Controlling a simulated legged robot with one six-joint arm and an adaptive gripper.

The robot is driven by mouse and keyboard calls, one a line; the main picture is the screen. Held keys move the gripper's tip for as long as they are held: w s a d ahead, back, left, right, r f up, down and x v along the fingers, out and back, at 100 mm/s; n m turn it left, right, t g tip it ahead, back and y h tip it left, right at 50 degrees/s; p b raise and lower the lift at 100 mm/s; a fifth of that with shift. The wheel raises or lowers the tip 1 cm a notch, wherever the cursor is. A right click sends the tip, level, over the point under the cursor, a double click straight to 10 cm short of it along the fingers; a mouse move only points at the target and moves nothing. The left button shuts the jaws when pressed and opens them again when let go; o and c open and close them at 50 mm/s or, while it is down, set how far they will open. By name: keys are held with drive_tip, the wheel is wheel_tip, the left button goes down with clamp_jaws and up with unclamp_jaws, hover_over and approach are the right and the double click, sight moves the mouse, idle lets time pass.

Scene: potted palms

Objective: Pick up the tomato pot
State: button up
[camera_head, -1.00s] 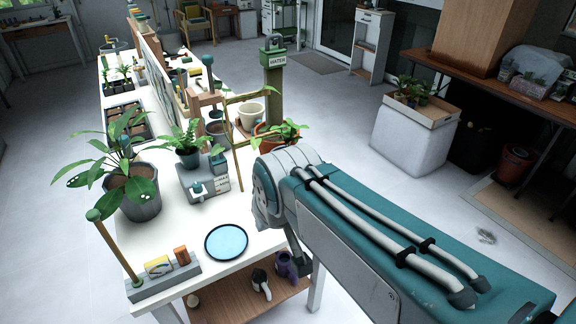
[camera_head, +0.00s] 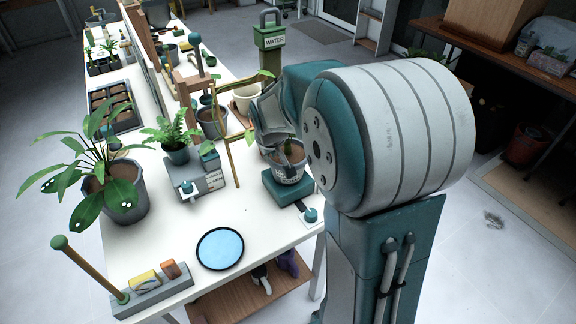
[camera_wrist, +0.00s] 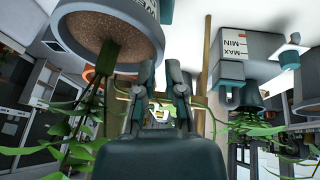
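A grey pot (camera_head: 290,174) with dark lettering stands on a teal stand (camera_head: 284,190) at the table's right edge. I take it for the tomato pot, though I cannot read its label. My arm partly covers its top and plant. In the upside-down wrist view, a lettered pot (camera_wrist: 92,44) with brown soil and green stems fills the upper left, apparently the same one. My gripper (camera_wrist: 162,72) is open, with nothing between its fingers. Its left finger is close beside the pot's rim; whether they touch is unclear. In the head view my wrist hides most of the gripper.
A wooden stake frame (camera_head: 234,150) stands left of the pot. A fern (camera_head: 175,135) sits by a grey box (camera_head: 197,183); a leafy plant pot (camera_head: 124,199) is further left. A green WATER post (camera_head: 271,50) stands behind. A blue dish (camera_head: 221,249) lies in front.

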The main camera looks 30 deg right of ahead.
sight(271, 165)
drive_tip(key=x, duration=0.7)
drive_tip(key=shift+s+d+f, duration=0.1)
drive_tip(key=shift+s+d, duration=0.05)
drive_tip(key=shift+d, duration=0.05)
drive_tip(key=shift+a, duration=0.1)
clamp_jaws()
